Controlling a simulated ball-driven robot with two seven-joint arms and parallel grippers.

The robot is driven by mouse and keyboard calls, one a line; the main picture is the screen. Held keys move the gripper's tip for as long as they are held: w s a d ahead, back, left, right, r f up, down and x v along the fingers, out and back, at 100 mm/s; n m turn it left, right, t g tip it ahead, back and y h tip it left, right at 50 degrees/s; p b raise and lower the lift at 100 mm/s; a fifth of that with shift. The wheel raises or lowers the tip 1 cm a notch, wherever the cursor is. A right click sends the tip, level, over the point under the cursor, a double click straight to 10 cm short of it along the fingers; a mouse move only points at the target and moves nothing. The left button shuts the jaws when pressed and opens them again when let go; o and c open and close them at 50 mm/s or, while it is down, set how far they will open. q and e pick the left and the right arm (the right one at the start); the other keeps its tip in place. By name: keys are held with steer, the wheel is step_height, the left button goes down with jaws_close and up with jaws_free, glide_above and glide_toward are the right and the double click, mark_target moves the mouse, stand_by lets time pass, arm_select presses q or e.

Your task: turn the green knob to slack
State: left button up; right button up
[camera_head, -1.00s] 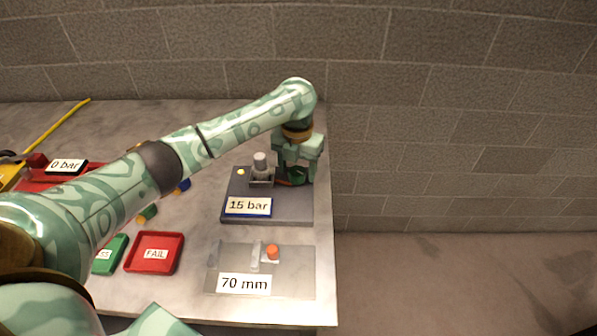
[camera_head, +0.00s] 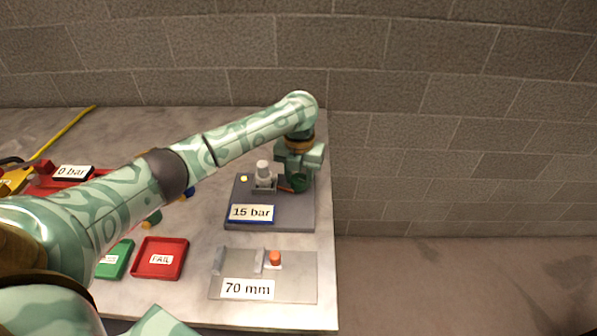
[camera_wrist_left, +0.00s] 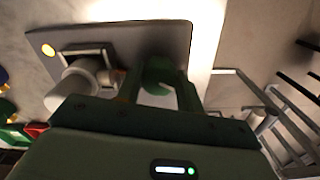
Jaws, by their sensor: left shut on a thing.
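The green knob (camera_wrist_left: 158,76) is at the right part of the dark grey test plate (camera_head: 285,218), which carries a "15 bar" label (camera_head: 251,213). My left gripper (camera_head: 299,181) comes down over the knob from above and is shut on it. In the left wrist view its fingers (camera_wrist_left: 158,92) stand on either side of the knob, which they partly hide. In the head view the knob is mostly covered by the gripper. I cannot read any marking of the knob's position. My right gripper is not in view.
A grey-white cylindrical fitting (camera_head: 263,172) stands on the plate, left of the knob. A clear "70 mm" plate (camera_head: 297,289) with an orange piece (camera_head: 275,257) lies in front. A red FAIL tray (camera_head: 160,271) and a green tray (camera_head: 113,271) lie left. The table ends just right of the plate.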

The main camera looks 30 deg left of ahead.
arm_select(q)
steer(key=n+p, duration=0.4)
steer(key=p, duration=0.1)
steer(key=n+p, duration=0.2)
steer(key=shift+r+p, duration=0.25)
steer(key=shift+p, duration=0.15)
steer(key=n+p, duration=0.2)
steer(key=n, duration=0.1)
steer(key=shift+s+f+n+p, duration=0.1)
steer(key=shift+n+p, duration=0.3)
steer(key=n+p, duration=0.1)
steer(key=n, duration=0.1)
steer(key=shift+n, duration=0.4)
steer(key=n+p, duration=0.1)
steer(key=n, duration=0.2)
steer(key=shift+f+n+p, duration=0.1)
steer(key=shift+n+p, duration=0.2)
steer(key=shift+p, duration=0.1)
steer(key=n, duration=0.3)
steer(key=shift+s+p, duration=0.1)
steer(key=shift+p, duration=0.3)
steer(key=shift+f+n, duration=0.1)
steer(key=shift+n, duration=1.8)
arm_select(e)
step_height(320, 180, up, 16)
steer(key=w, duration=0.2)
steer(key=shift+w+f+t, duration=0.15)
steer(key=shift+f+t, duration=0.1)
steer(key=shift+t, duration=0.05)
